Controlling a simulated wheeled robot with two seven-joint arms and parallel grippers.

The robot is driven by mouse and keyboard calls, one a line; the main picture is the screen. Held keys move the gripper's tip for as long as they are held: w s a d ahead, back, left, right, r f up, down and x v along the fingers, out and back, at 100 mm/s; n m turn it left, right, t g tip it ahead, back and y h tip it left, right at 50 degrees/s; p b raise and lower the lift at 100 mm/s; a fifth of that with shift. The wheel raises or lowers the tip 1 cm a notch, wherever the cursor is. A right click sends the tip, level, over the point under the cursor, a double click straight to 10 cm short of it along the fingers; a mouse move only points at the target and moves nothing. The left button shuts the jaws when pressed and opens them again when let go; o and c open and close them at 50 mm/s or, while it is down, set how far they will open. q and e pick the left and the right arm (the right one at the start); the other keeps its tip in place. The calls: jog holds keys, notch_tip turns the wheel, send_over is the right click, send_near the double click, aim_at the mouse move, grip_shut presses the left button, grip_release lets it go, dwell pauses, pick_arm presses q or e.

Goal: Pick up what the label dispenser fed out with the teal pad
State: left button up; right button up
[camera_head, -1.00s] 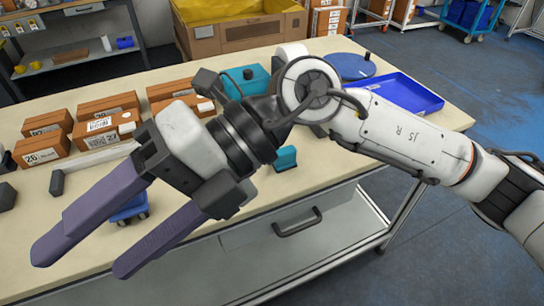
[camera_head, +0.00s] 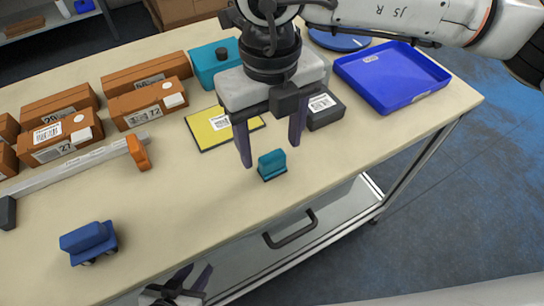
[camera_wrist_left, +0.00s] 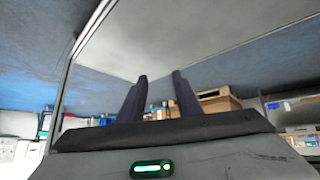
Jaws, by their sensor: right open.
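The teal pad (camera_head: 272,165) stands on the table near the front edge, a small block with a dark base. My right gripper (camera_head: 270,157) points down, its open fingers on either side of the pad; I cannot tell whether they touch it. A dark box with a white barcode label (camera_head: 323,107) stands behind and right of the pad; it may be the label dispenser, but I cannot be sure. My left gripper (camera_head: 185,285) is low at the front, off the table edge, open and empty; its parted fingers also show in the left wrist view (camera_wrist_left: 160,100).
A blue wheeled block (camera_head: 90,243) and an orange block (camera_head: 138,152) stand to the left. A yellow labelled sheet (camera_head: 218,128), a teal box with a black knob (camera_head: 211,65), orange-brown cartons (camera_head: 60,138) and a blue tray (camera_head: 392,80) lie behind. The front middle is clear.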

aim_at(272, 155)
jog(key=f, duration=0.3)
jog(key=w+f+p, duration=0.1)
jog(key=f, duration=0.1)
jog(key=shift+d+f, duration=0.15)
jog(key=shift+f, duration=0.25)
jog(key=c, duration=1.2)
pick_arm(q)
jog(key=shift+w+r, duration=0.25)
jog(key=shift+r, duration=0.25)
jog(key=shift+w+r, duration=0.25)
jog(key=shift+r, duration=0.2)
pick_arm(e)
jog(key=shift+c, duration=0.3)
jog(key=shift+w+r, duration=0.1)
jog(key=shift+r, duration=0.5)
notch_tip(272, 155, up, 9)
jog(key=shift+b, duration=0.55)
pick_arm(q)
jog(key=shift+f, duration=0.65)
pick_arm(e)
jog(key=shift+o, duration=1.4)
jog(key=shift+c, duration=1.1)
